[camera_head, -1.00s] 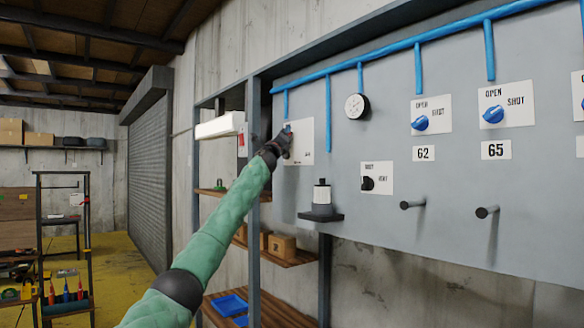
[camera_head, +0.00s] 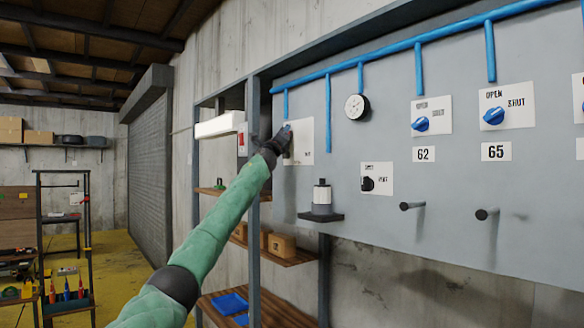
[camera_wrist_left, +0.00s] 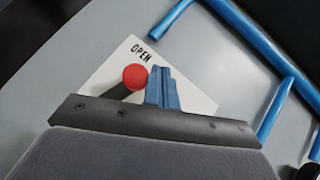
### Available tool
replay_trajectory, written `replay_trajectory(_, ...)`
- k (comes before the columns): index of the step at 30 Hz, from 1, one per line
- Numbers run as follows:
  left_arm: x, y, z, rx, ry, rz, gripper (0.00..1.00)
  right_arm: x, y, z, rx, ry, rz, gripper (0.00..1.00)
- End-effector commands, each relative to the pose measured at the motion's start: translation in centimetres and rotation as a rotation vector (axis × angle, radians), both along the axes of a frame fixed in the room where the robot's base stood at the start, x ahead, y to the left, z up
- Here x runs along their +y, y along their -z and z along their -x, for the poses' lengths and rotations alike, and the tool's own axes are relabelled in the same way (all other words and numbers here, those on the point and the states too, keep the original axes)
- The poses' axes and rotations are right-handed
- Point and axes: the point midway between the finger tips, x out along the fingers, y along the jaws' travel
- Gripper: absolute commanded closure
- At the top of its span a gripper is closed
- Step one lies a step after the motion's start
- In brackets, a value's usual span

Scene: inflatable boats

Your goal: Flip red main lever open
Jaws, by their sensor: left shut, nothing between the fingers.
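The red main lever shows in the left wrist view as a round red knob (camera_wrist_left: 135,77) on a dark stem, in front of a white plate (camera_wrist_left: 115,72) marked OPEN. In the head view the same white plate (camera_head: 301,146) is at the left end of the grey panel, and the lever is hidden behind my gripper. My left gripper (camera_head: 285,138) is at this plate. In the wrist view its blue fingertips (camera_wrist_left: 163,88) are shut together just right of the red knob, with nothing between them. I cannot tell whether they touch the knob. My right gripper is not in view.
Blue pipes (camera_head: 328,113) run along and down the panel (camera_head: 460,215). Right of the plate are a round gauge (camera_head: 357,107), a black knob (camera_head: 367,184), blue valve knobs (camera_head: 420,123) and two dark pegs. A small shelf (camera_head: 321,216) juts out below.

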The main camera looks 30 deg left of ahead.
Motion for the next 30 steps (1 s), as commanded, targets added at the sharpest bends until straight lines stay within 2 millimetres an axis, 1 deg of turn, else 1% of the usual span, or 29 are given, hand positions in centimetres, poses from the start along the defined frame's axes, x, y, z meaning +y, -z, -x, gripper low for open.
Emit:
replay_trajectory(4,0.1,-0.1,0.0,0.003,-0.001,0.006,1.0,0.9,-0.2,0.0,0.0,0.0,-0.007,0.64)
replay_trajectory(8,0.1,-0.1,0.0,0.005,-0.001,0.01,1.0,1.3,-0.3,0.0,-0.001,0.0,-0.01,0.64)
replay_trajectory(22,0.3,-0.2,-0.1,0.013,-0.001,0.029,1.0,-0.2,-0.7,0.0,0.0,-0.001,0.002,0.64)
replay_trajectory(30,0.4,-0.3,-0.1,0.017,-0.002,0.041,1.0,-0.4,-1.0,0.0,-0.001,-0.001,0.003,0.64)
